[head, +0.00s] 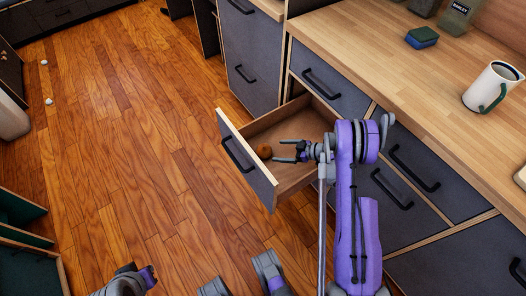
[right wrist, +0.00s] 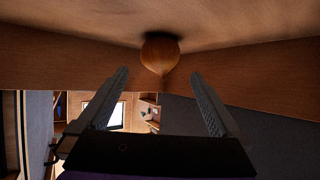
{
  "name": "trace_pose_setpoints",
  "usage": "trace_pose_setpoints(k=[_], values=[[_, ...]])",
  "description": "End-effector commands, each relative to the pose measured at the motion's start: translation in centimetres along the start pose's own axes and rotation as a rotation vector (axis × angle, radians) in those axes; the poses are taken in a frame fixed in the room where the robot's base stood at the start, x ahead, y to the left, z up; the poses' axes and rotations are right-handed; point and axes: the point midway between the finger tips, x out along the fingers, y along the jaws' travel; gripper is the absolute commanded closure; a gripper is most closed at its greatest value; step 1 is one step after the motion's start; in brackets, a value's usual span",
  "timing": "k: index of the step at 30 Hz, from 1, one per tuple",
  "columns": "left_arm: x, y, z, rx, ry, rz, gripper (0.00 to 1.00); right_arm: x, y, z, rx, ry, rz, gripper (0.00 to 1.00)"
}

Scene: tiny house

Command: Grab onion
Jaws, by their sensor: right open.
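A brown onion (head: 264,151) lies in the open drawer (head: 240,133), close to the inner side of the drawer front. In the right wrist view the onion (right wrist: 160,52) sits against the drawer wall, ahead of and between the fingertips. My right gripper (head: 284,151) reaches into the drawer, open and empty, with its fingertips just short of the onion. Its two fingers also show in the right wrist view (right wrist: 158,75), spread apart. My left gripper does not show clearly.
The wooden counter (head: 385,58) above holds a white mug (head: 493,87) with a green handle and a blue-green sponge (head: 421,38). Closed grey drawers flank the open one. The wood floor (head: 150,150) to the left is mostly clear, with small white objects (head: 48,101) far off.

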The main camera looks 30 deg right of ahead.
Motion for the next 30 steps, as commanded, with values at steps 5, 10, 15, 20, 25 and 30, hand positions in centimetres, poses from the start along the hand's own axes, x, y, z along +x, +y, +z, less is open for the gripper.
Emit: trace_pose_setpoints(k=[5, 10, 15, 20, 25, 30], values=[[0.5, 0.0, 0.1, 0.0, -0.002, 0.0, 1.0, 2.3, -0.1, 0.5, 0.001, -0.001, -0.002, 0.0], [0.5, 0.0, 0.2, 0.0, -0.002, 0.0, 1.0, 3.1, 0.0, 0.5, 0.001, -0.002, 0.0, 0.0], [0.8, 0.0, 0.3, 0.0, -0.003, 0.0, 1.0, 4.9, -0.1, 0.5, 0.0, -0.002, -0.001, 0.0], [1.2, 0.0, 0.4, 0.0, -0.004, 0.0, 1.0, 7.3, -0.1, 0.5, 0.001, -0.003, 0.0, 0.0], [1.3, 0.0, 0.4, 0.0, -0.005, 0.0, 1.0, 7.8, 0.0, 0.4, 0.002, -0.003, 0.002, 0.0], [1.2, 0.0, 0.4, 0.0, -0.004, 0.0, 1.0, 7.8, 0.0, 0.4, 0.002, -0.003, 0.002, 0.13]])
